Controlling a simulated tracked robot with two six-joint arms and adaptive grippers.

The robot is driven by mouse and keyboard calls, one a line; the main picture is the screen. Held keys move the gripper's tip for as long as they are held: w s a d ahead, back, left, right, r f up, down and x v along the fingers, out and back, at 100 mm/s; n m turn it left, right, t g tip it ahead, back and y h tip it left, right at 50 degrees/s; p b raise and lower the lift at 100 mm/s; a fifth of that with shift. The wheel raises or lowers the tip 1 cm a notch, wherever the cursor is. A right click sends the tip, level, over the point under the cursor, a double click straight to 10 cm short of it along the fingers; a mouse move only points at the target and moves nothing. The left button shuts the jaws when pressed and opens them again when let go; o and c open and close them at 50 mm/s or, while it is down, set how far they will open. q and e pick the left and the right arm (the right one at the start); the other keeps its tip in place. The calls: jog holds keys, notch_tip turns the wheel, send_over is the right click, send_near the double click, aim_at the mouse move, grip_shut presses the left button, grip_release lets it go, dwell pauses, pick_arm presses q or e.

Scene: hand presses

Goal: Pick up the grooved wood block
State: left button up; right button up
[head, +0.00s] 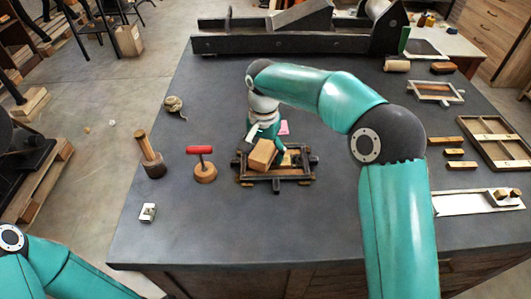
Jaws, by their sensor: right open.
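A light brown wood block (262,155) sits tilted at the dark wooden frame (276,181) near the middle of the table; I cannot make out a groove on it. A smaller yellowish piece (288,158) lies inside the frame, partly hidden. My right gripper (266,140) is open, pointing down just behind and above the tilted block, which hides part of its fingers. I cannot tell whether they touch it. My left arm shows only at the bottom left, and its gripper is out of view.
Left of the frame stand a red-handled tool (204,166) and a wooden-handled stamp (150,155). A small pale metal piece (148,212) lies nearer. A large black press (300,38) spans the back. A wooden tray (466,122) is at right.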

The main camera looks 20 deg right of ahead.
jog(key=c, duration=1.3)
jog(key=shift+r, duration=0.2)
